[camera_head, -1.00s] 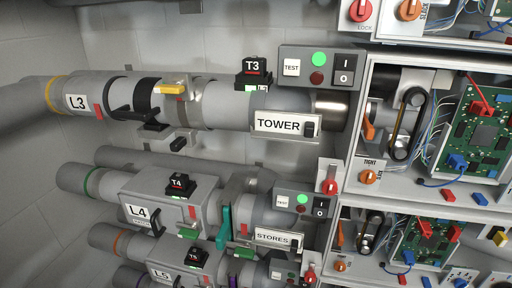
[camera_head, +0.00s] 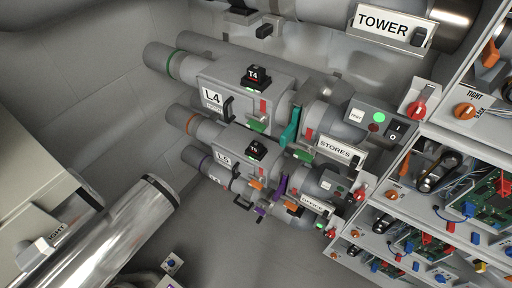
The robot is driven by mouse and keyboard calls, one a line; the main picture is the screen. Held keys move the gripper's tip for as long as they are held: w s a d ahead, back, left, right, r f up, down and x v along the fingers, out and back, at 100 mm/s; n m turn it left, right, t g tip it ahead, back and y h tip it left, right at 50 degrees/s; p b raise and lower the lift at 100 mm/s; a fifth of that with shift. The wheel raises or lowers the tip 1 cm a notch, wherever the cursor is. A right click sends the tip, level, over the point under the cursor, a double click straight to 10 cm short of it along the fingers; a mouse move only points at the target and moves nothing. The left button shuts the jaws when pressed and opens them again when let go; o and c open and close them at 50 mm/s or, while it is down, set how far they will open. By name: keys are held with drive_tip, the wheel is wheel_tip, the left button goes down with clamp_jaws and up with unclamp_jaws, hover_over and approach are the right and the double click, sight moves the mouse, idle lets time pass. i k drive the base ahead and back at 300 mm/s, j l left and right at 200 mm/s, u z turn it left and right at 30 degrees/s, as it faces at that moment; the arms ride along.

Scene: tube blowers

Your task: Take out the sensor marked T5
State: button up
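The sensor marked T5 (camera_head: 256,149) is a small black block with a white-on-black label and a red stripe. It sits upright on top of the grey L5 housing (camera_head: 233,143), near the middle of the view. The label is small, but T5 fits its place on the L5 line. A like black sensor marked T4 (camera_head: 255,76) sits on the grey L4 housing (camera_head: 228,82) just above it. My gripper is not in view.
A teal handle (camera_head: 290,127) and a purple handle (camera_head: 279,187) stand up right of the housings. Control boxes and open circuit-board cabinets (camera_head: 484,190) line the right. A large shiny cylinder (camera_head: 125,225) fills the lower left. The grey wall behind the left pipe ends is bare.

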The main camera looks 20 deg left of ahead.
sight(255, 147)
drive_tip(key=i+j+u, duration=0.1)
drive_tip(key=u, duration=0.3)
drive_tip(key=i+u, duration=0.1)
drive_tip(key=u, duration=0.25)
drive_tip(key=i+u, duration=0.15)
drive_tip(key=u, duration=0.25)
